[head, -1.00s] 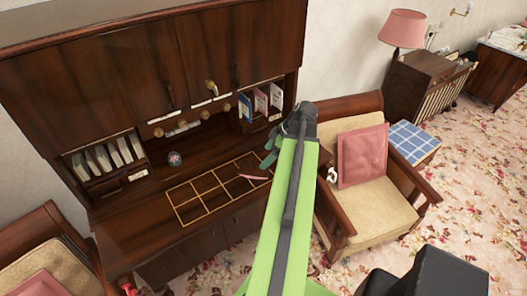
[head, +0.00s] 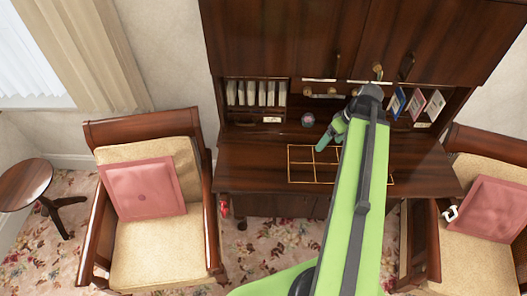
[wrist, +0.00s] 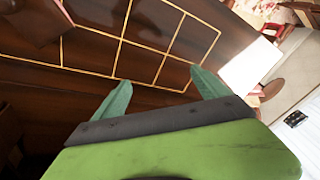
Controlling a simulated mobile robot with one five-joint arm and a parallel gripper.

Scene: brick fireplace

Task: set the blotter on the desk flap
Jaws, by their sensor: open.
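The desk flap (head: 255,160) is dark wood, lying open, with a gold-lined grid on it. The grid (wrist: 145,50) also fills much of the wrist view. A reddish-brown flat piece with a dark knob, which may be the blotter (wrist: 42,24), shows at the top left of the wrist view, partly cut off. In the head view my arm hides that part of the flap. My gripper (head: 325,140) is over the flap, near the grid's back edge. In the wrist view its two green fingers (wrist: 161,84) are apart with nothing between them.
Coloured booklets (head: 415,103) stand at right. Armchairs with pink cushions (head: 143,187) flank the desk. The flap's left part is clear.

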